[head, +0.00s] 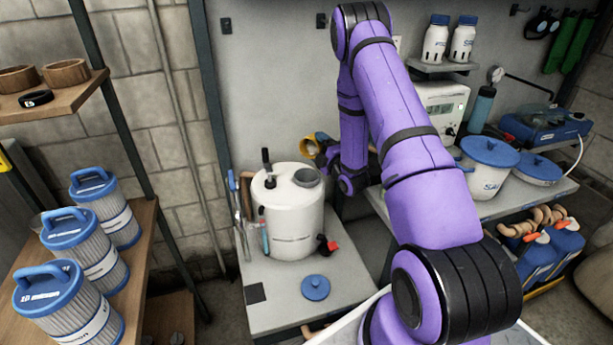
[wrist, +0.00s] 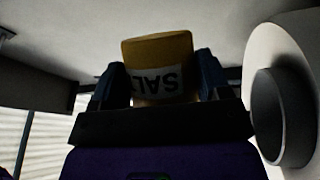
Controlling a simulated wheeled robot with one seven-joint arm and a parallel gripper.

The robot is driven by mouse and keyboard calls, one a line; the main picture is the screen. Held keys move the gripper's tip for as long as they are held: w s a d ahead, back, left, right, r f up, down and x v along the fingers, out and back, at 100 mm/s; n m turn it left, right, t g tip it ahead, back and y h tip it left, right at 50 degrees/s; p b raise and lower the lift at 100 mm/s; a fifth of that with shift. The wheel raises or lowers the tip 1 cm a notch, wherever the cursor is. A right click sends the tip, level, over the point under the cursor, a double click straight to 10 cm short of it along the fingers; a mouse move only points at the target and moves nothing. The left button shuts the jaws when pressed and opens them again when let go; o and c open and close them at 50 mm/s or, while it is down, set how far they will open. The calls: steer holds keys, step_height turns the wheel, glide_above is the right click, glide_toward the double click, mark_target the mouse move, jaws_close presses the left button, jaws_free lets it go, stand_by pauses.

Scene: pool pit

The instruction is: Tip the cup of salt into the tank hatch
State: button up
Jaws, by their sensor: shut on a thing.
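My gripper (head: 324,152) is shut on a yellow cup (head: 309,147), just above and behind the tank's hatch. In the wrist view the cup (wrist: 158,62) sits between the two fingers (wrist: 158,88), its SALT label upside down. In the head view the cup looks tilted, its mouth towards the left and the camera; its contents cannot be made out. The white tank (head: 290,222) stands on a low bench. Its round grey hatch (head: 307,177) is uncovered on top, below the cup and apart from it. A grey round neck (wrist: 282,117) shows at the right of the wrist view.
A blue lid (head: 316,287) lies on the bench (head: 262,315) before the tank. A black handle (head: 267,162) rises from the tank top. Blue-capped filters (head: 100,205) stand on the left shelf. A white salt bucket (head: 486,172) stands on the right counter.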

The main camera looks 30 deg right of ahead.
steer(key=shift+a+f+n, duration=0.1)
steer(key=shift+f+n, duration=0.1)
steer(key=shift+n, duration=0.3)
steer(key=shift+s+a+r+n+t+y, duration=0.2)
steer(key=shift+n+t+y, duration=0.2)
steer(key=shift+n, duration=0.45)
steer(key=shift+s+a+r+n+t+y, duration=0.15)
steer(key=shift+n+t+y, duration=0.25)
steer(key=shift+n, duration=0.5)
steer(key=shift+s+a+r+n+t+y, duration=0.1)
steer(key=shift+a+r+n+t+y, duration=0.15)
steer(key=shift+n+y, duration=0.45)
stand_by(3.5)
steer(key=shift+w+d+f+m+h, duration=0.2)
steer(key=shift+d+m+h, duration=0.25)
steer(key=shift+m+h, duration=0.55)
steer(key=shift+w+d+f+m+g, duration=0.2)
steer(key=shift+m+g, duration=0.25)
steer(key=shift+m, duration=0.4)
steer(key=m, duration=0.1)
steer(key=m+g+h, duration=0.1)
steer(key=shift+w+d+r+m, duration=0.15)
steer(key=shift+w+r+m, duration=0.05)
steer(key=shift+w+m, duration=0.1)
